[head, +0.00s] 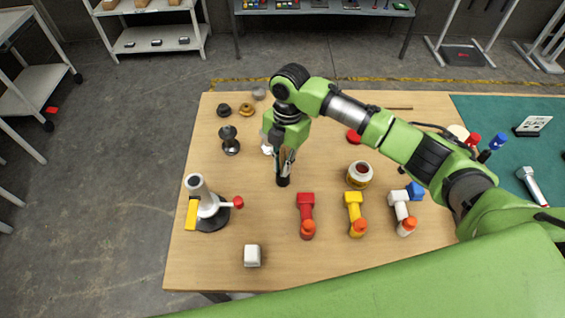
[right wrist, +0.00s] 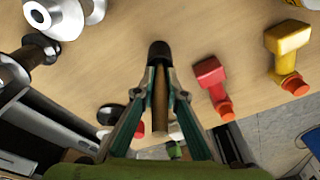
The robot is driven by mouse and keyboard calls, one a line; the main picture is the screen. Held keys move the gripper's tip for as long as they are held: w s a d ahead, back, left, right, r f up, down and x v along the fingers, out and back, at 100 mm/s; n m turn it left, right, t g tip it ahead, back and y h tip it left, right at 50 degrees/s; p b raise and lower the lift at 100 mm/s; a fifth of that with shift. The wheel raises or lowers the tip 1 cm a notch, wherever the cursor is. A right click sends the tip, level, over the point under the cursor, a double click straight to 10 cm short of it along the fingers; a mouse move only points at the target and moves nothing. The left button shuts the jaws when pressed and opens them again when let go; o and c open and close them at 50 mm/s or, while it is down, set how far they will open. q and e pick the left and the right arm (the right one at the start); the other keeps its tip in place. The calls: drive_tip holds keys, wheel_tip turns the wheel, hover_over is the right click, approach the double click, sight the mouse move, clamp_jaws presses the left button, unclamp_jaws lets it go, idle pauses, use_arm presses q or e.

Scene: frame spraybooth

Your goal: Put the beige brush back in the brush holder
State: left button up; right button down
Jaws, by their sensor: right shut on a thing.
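My right gripper (head: 286,160) points down over the middle of the wooden table, shut on the beige brush. The right wrist view shows the brush's beige-brown shaft (right wrist: 160,100) between the fingertips (right wrist: 160,88). Its dark end (right wrist: 159,52) sticks out beyond them, and in the head view this dark end (head: 282,181) points down. I cannot tell whether it touches the table. I cannot surely pick out the brush holder; a round open jar with a dark red inside (head: 359,174) stands to the right of the gripper. My left gripper is not in view.
Red (head: 306,213), yellow (head: 354,213) and white (head: 400,211) orange-capped pieces lie in front. A white-grey stand (head: 205,204) is at left, a white block (head: 252,255) at front. A dark spool (head: 229,140) stands behind-left. Table space around the gripper's lower left is clear.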

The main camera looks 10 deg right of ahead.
drive_tip(key=shift+f, duration=0.15)
drive_tip(key=c, duration=2)
unclamp_jaws()
drive_tip(key=r, duration=0.8)
drive_tip(key=w+d+r, duration=0.1)
drive_tip(key=r, duration=0.3)
drive_tip(key=shift+f, duration=0.1)
